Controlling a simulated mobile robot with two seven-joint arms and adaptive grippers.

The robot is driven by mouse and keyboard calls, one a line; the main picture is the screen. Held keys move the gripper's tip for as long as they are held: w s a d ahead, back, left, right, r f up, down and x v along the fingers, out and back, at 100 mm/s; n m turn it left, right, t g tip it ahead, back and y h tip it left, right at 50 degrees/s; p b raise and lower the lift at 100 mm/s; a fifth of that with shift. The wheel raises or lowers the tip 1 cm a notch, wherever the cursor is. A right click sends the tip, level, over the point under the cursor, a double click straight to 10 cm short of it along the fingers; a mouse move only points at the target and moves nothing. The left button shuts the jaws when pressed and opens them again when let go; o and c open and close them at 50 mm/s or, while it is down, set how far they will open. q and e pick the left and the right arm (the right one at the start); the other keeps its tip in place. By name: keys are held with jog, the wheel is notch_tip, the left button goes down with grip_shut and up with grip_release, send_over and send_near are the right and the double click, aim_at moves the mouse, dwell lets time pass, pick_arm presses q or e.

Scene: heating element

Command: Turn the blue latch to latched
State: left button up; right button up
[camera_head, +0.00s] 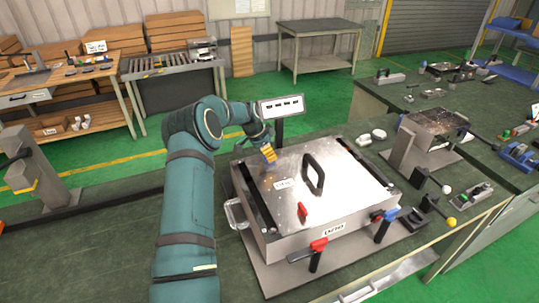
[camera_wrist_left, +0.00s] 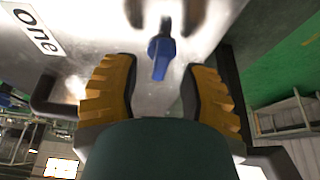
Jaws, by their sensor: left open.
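The blue latch (camera_wrist_left: 160,58) shows in the left wrist view on a bare metal surface, its lever pointing down the picture. My left gripper (camera_wrist_left: 160,88) is open, with one ribbed yellow finger on each side of the latch and a gap on both sides. In the head view the left gripper (camera_head: 269,154) is over the back left part of the metal box lid (camera_head: 345,175). The blue latch cannot be made out there. A red latch (camera_head: 302,209) sits near the lid's front edge. My right gripper is not in view.
A black handle (camera_head: 313,173) stands up from the lid. Red (camera_head: 319,244) and blue (camera_head: 387,222) clamp levers are at the box's front. A small sign (camera_head: 281,105) stands behind the box. A metal stand (camera_head: 430,135) is to the right. The bench left of the box is clear.

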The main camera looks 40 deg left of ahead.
pick_arm(q)
jog(key=shift+x, duration=0.9)
grip_shut()
